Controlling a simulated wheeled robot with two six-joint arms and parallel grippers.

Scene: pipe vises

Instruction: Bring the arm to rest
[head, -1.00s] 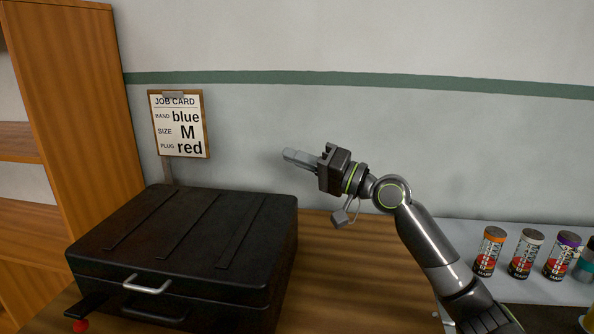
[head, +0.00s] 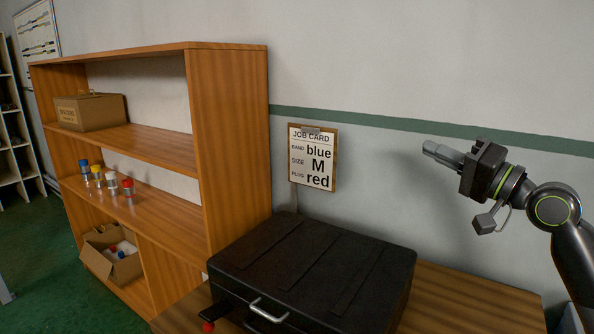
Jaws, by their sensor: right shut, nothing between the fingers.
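My right gripper (head: 436,153) is at the right of the head view, raised above the wooden bench (head: 468,303). Its fingers are together and empty, pointing left toward the wall. It touches nothing that I can see. A small grey block hangs from a thin loop below the wrist. My right arm comes in from the right edge. My left gripper is not in view.
A closed black case (head: 315,270) with a silver handle stands on the bench. The job card (head: 313,160) behind it reads blue, M, red. At left, a wooden shelf (head: 230,150) holds several capped containers, a cardboard box (head: 90,112) and an open box (head: 112,262).

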